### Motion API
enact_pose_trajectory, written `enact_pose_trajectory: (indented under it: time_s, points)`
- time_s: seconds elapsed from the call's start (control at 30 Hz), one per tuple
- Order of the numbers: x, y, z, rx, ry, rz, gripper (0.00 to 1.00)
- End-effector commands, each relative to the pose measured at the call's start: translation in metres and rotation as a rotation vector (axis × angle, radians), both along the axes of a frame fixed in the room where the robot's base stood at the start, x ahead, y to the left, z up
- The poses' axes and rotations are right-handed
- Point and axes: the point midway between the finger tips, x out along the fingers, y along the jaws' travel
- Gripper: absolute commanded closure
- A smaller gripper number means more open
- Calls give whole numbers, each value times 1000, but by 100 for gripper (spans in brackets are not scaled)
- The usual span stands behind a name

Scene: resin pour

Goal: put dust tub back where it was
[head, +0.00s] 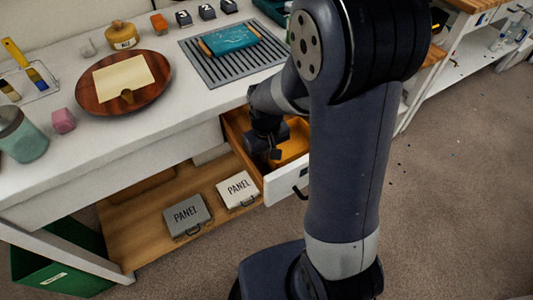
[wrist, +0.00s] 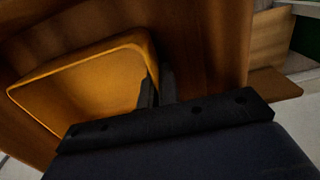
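The dust tub looks to be the orange, open-topped tub (head: 294,143), inside the pulled-out drawer (head: 284,186) under the bench. It fills the left of the wrist view (wrist: 85,85) and looks empty, its near part hidden by my gripper. My gripper (head: 274,154) reaches down into the drawer at the tub's left side. In the wrist view, its two dark fingers (wrist: 159,85) are close together at the tub's right wall, one on each side of it, and look shut on that wall. Whether the tub rests on the drawer floor cannot be told.
The bench top holds a round wooden tray (head: 90,98), a slotted grey mat (head: 205,68) with a teal piece (head: 229,38), a yellow jar (head: 122,36) and a teal-grey jar (head: 22,140). Two panel cases (head: 187,215) (head: 238,189) lie on the lower shelf. Open floor (head: 455,190) lies right.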

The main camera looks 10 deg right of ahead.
Motion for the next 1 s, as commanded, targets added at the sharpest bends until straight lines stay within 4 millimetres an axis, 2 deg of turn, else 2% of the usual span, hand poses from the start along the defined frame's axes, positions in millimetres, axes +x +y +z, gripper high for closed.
enact_pose_trajectory:
  time_s: [0.3,0.57,0.87,1.0]
  points:
    - [0,0,-4,0,-1,0,100]
    - [0,0,-2,0,-1,0,76]
    - [0,0,1,0,-1,0,76]
    - [1,0,18,1,-5,0,76]
